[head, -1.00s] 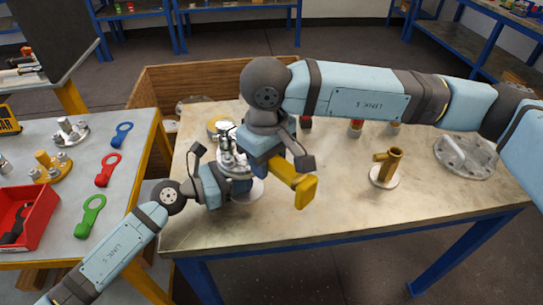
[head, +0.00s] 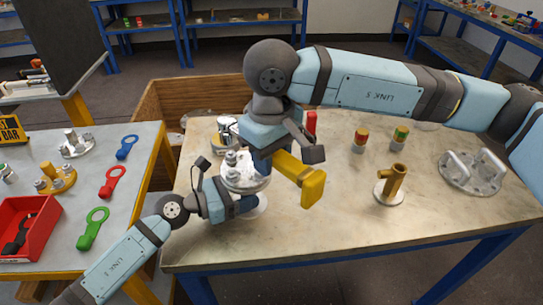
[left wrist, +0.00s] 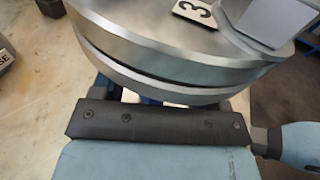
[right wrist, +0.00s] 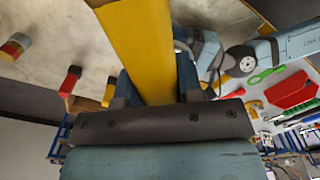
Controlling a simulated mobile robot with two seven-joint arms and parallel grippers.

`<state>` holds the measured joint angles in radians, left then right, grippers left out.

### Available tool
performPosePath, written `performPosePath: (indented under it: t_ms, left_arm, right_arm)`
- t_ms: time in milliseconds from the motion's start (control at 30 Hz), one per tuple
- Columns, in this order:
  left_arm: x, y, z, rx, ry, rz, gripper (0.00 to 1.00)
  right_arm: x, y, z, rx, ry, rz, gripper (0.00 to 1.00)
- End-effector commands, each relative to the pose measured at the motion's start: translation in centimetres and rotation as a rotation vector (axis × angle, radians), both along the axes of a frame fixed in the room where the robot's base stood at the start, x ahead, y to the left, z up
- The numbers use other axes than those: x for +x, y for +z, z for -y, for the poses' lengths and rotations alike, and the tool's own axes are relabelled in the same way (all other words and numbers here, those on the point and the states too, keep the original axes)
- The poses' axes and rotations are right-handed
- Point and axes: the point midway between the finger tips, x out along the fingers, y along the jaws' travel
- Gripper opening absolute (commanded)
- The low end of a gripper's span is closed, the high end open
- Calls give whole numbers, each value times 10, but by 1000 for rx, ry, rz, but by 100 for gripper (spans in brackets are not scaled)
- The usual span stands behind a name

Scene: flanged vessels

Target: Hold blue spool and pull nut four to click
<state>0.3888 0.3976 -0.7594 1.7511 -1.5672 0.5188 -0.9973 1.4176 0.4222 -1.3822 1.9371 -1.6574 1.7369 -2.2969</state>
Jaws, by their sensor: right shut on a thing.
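My right gripper (head: 264,150) is shut on a yellow bar-shaped tool (head: 312,187), which also fills the middle of the right wrist view (right wrist: 145,50). It is above and just right of the silver flange (head: 240,178), which has several nuts on top. My left gripper (head: 240,203) is low beside the vessel, under the flange rim. In the left wrist view the flange (left wrist: 160,60) hangs over the left fingers, and a tag (left wrist: 196,11) reads 3. A little dark blue shows below the rim; the spool and the fingers' contact with it are mostly hidden. Nut four cannot be made out.
A brass-coloured pipe piece (head: 391,184) stands to the right, with a handled plate (head: 473,173) beyond it. Banded cylinders (head: 360,140) stand behind. The left table holds coloured ring tools (head: 93,228) and a red tray (head: 30,215). The table's front right is clear.

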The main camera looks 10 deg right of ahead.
Motion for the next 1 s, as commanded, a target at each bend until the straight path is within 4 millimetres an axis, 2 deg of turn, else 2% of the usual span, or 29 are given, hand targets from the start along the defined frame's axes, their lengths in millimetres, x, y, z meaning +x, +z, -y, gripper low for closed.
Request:
performPosePath:
  t_ms: [200,333,800,1000]
  left_arm:
    - [0,0,-1,0,0,0,68]
    - [-4,0,-12,2,1,-1,68]
    - [-34,9,-93,1,1,-2,68]
    - [-40,11,-110,1,0,-1,68]
  right_arm:
    - [0,1,0,1,0,2,6]
    - [0,1,0,1,0,2,6]
    - [0,1,0,1,0,2,6]
    - [0,1,0,1,0,2,6]
